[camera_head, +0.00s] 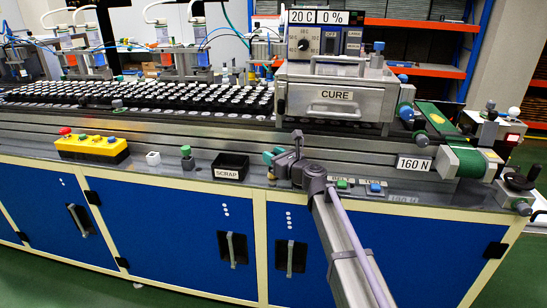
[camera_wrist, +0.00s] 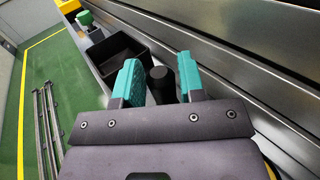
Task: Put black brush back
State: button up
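A black upright cylinder, which looks like the black brush (camera_wrist: 161,86), stands between the two teal fingertips of my gripper (camera_wrist: 160,80) in the wrist view. The fingers are apart, with the left one close to the brush; I cannot tell if it touches. The brush's lower end is hidden by my gripper. In the head view my gripper (camera_head: 273,155) is low over the front ledge, just right of the scrap bin, and I cannot pick out the brush there.
The black scrap bin (camera_head: 231,166) is just left of my gripper, also in the wrist view (camera_wrist: 118,58). A green-topped piece (camera_head: 187,157), a white socket (camera_head: 153,158) and a yellow button box (camera_head: 92,147) stand farther left. Labelled buttons (camera_head: 375,187) are to the right. The CURE unit (camera_head: 335,98) rises behind.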

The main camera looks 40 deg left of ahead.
jog(key=o, duration=0.3)
jog(key=s+d, duration=0.2)
jog(key=d, duration=0.8)
jog(key=shift+d, duration=0.3)
jog(key=shift+d, duration=0.1)
